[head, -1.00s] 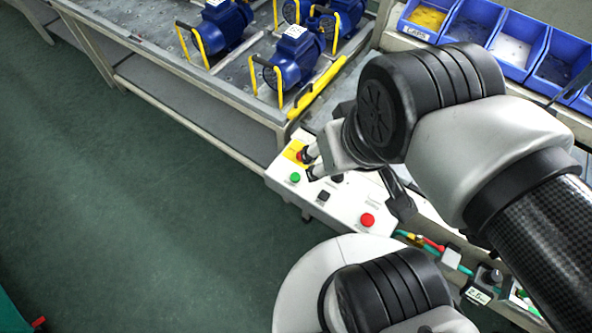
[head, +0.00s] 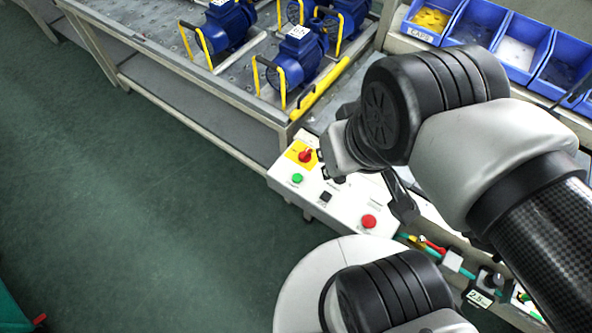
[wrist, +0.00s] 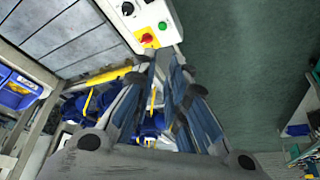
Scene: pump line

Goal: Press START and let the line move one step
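The white control box (head: 345,205) stands at the near end of the pump table. It carries a green button (head: 297,178), a red switch on a yellow plate (head: 305,155), a black button (head: 325,197) and a red button (head: 369,221). Labels are too small to read. My gripper (head: 330,172) is just right of the red switch, its fingers mostly hidden by the wrist. In the wrist view my gripper's fingertips (wrist: 164,54) show a narrow gap with nothing held. The green button (wrist: 162,26) lies beyond them, apart. Blue pumps (head: 299,55) stand on the table.
A yellow bar (head: 320,87) lies along the table's end. Blue bins (head: 520,45) line the back right. Coloured fittings (head: 435,246) lie right of the box. The green floor (head: 130,220) at left is clear.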

